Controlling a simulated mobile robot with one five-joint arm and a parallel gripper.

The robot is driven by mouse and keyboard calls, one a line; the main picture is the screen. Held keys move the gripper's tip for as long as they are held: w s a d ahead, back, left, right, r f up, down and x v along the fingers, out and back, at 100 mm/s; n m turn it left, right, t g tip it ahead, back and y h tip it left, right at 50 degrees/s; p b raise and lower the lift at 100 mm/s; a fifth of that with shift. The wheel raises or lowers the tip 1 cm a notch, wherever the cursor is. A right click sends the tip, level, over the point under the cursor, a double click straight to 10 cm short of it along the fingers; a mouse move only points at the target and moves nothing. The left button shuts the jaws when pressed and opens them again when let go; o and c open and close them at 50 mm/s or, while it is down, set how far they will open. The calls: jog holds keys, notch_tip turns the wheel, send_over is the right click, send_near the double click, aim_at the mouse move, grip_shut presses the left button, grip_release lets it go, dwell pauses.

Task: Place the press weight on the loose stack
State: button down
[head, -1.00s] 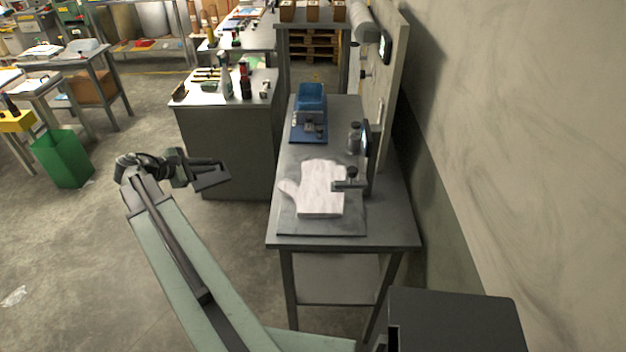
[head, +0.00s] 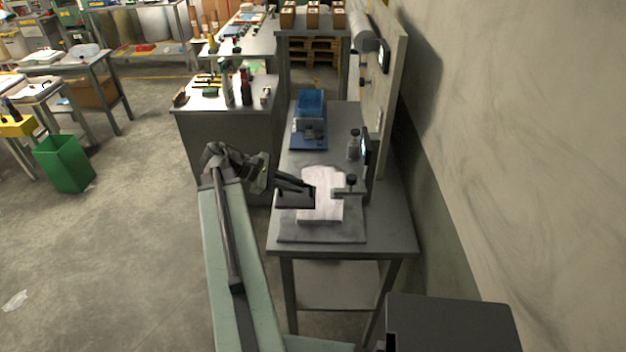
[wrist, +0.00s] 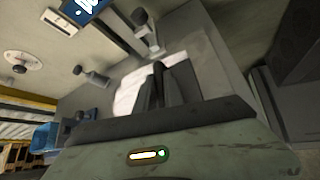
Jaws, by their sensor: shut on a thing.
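The loose stack (head: 322,208) is a pale, glove-shaped pile of sheets lying flat on a grey plate (head: 290,232) on the narrow bench. It also shows as a white patch in the wrist view (wrist: 127,92). My gripper (head: 294,187) is shut on a dark flat block, which looks like the press weight (head: 296,201). The block overlaps the stack's left side in the head view and hides its thumb. I cannot tell its height above the stack. In the wrist view my dark fingers (wrist: 166,86) cover part of the stack; the held block is hard to make out.
A dark clamp with a knob (head: 350,188) reaches over the stack's right side from an upright panel (head: 371,160). A grey bottle-like object (head: 354,147) stands behind it. A blue bin (head: 311,102) sits farther back. A wall closes the right; open floor lies left.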

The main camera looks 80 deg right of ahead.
jog(key=s+d+f+b, duration=0.1)
jog(key=s+d, duration=0.1)
jog(key=d, duration=1.1)
jog(key=shift+s+d+f, duration=0.15)
jog(key=shift+s+d, duration=0.15)
jog(key=shift+d, duration=0.1)
jog(key=f+b, duration=0.1)
jog(key=b, duration=0.1)
jog(key=d+f+b, duration=0.1)
jog(key=f, duration=0.1)
jog(key=shift+s+f+b, duration=0.15)
jog(key=shift+f+b, duration=0.1)
jog(key=shift+b, duration=0.1)
jog(key=shift+f+b, duration=0.6)
jog(key=c, duration=1.5)
grip_release()
jog(key=shift+r, duration=0.1)
jog(key=shift+o, duration=0.2)
